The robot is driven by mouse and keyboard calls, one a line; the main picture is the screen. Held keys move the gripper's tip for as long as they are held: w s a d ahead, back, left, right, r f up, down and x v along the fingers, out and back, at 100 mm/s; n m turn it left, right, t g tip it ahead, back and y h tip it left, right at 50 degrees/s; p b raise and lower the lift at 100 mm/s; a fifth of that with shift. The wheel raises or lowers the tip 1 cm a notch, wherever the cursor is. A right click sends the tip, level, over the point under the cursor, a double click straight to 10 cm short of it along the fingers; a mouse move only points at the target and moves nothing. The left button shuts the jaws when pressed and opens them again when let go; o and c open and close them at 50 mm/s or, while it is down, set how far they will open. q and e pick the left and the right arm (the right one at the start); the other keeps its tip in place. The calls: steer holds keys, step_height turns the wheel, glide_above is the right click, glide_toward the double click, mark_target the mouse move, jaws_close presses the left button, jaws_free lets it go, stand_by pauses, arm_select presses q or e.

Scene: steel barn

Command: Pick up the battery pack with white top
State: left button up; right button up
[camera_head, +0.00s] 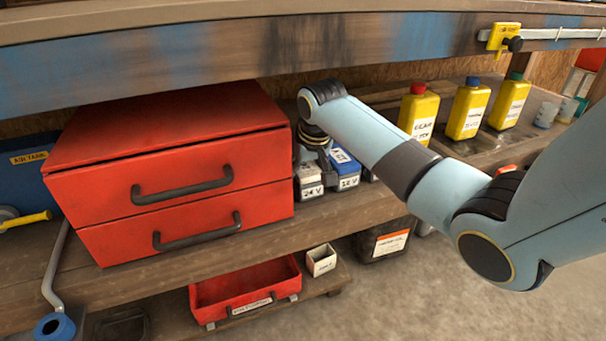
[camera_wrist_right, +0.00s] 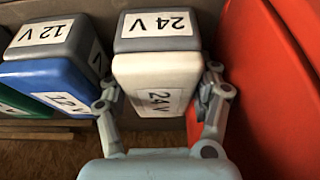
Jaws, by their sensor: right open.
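The battery pack with white top (camera_wrist_right: 158,75) has a grey lower part and "24 V" labels. In the head view it (camera_head: 309,188) stands on the shelf just right of the red drawer cabinet, partly hidden by my right arm. My right gripper (camera_wrist_right: 162,92) is open, with one finger on each side of the white top in the wrist view. Whether the fingers touch it I cannot tell. In the head view my right gripper (camera_head: 312,155) is mostly hidden under its wrist. My left gripper is not in view.
A blue-topped 12 V battery pack (camera_wrist_right: 48,82) stands close beside, with a green-topped one (camera_wrist_right: 22,103) partly seen. The red drawer cabinet (camera_head: 180,165) is close on the other side. Yellow bottles (camera_head: 468,108) stand farther right. A shelf beam (camera_head: 240,50) crosses above.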

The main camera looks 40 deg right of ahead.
steer(key=shift+f, duration=0.1)
stand_by(0.3)
steer(key=c, duration=1.3)
steer(key=shift+w, duration=0.1)
